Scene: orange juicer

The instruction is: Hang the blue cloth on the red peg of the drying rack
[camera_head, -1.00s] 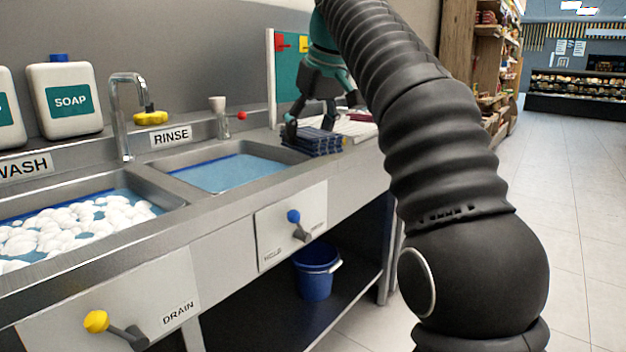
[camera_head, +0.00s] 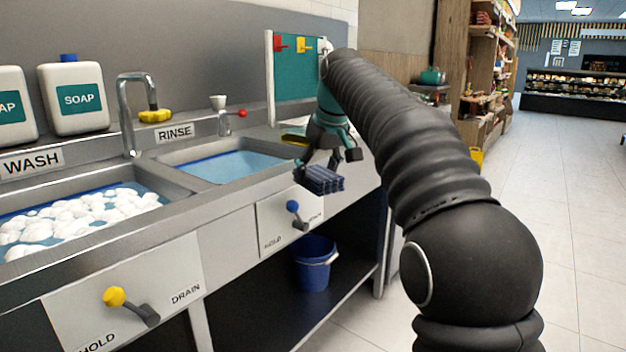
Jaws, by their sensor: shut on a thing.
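My gripper (camera_head: 323,168) is shut on the blue cloth (camera_head: 324,181), a small folded dark-blue bundle with ridges. It holds the cloth in front of the counter's front edge, right of the rinse basin and above the blue lever. The drying rack (camera_head: 297,82) is a teal panel with a white post, standing at the back right of the counter. The red peg (camera_head: 278,44) is at its upper left, bare, above and left of my gripper. A yellow peg (camera_head: 301,45) sits beside it. A pale peg (camera_head: 325,46) is partly hidden by my arm.
The rinse basin (camera_head: 223,168) holds blue water; the wash basin (camera_head: 80,215) holds foam. A blue bucket (camera_head: 314,264) is on the shelf below. My arm hides part of the right side.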

